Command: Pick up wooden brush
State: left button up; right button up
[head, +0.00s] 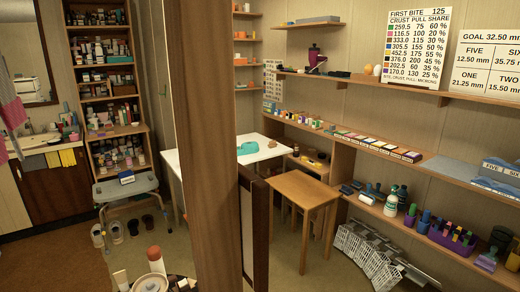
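I cannot make out a wooden brush for certain in the head view. Small dark-blue and black items (347,189) lie on the lower right shelf, but they are too small to tell whether one is a brush. Neither of my grippers is in view. A broad wooden post (208,140) stands close in front and hides part of the room behind it.
A small wooden table (303,187) stands right of the post, beside a white table (262,153). Wall shelves (400,148) run along the right. A grey stool (127,187) stands left. Brown floor (60,255) is open at left.

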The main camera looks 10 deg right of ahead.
aim_at(272, 144)
jog(key=i+l, duration=0.2)
jog(key=l, duration=0.2)
jog(key=i+l+u, duration=0.1)
jog(key=l, duration=0.25)
jog(key=i+l, duration=0.25)
jog(key=l, duration=0.15)
jog(key=i+l, duration=0.2)
jog(key=l, duration=0.2)
jog(key=i+l+u, duration=0.1)
jog(key=l, duration=0.3)
jog(key=i+l, duration=0.1)
jog(key=i, duration=0.3)
jog(key=i+l, duration=0.15)
jog(key=i, duration=0.25)
jog(key=i+l+u, duration=0.1)
jog(key=i, duration=0.3)
